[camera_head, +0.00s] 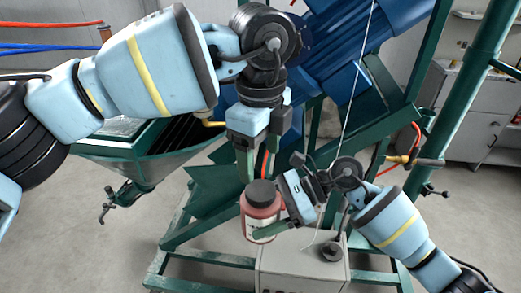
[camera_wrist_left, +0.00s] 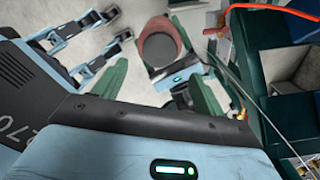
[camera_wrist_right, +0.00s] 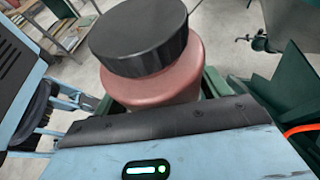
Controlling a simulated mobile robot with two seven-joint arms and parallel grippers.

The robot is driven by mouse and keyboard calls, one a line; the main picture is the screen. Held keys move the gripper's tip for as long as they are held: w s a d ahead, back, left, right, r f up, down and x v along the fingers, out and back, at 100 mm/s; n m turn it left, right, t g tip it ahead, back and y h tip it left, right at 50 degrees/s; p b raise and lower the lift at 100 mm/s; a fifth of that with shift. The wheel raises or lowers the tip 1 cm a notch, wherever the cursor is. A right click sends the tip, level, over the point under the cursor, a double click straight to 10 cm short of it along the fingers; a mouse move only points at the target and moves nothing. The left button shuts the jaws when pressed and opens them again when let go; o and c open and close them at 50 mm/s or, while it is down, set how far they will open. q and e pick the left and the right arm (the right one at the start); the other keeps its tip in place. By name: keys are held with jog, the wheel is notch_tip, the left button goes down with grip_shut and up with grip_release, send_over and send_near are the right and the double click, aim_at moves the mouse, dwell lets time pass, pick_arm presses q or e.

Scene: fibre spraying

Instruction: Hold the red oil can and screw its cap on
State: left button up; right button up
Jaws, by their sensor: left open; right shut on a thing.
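The red oil can (camera_head: 258,222) is held roughly upright, with its black cap (camera_head: 262,192) on top. I cannot tell how tightly the cap sits. My right gripper (camera_head: 268,232) is shut on the can's body from the right. In the right wrist view the cap (camera_wrist_right: 140,42) covers the top of the can (camera_wrist_right: 160,84). My left gripper (camera_head: 258,172) is open and points down, with its green fingers just above the cap. In the left wrist view the cap (camera_wrist_left: 158,46) lies beyond the open left fingers (camera_wrist_left: 160,85).
A grey-white box (camera_head: 300,268) with a black knob stands just below and right of the can. A green frame (camera_head: 185,235) and a blue machine (camera_head: 335,50) are behind. A green hopper (camera_head: 150,150) is at left. A thin cable hangs near the grippers.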

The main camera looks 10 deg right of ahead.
aim_at(260, 190)
pick_arm(q)
jog(key=shift+f, duration=3.95)
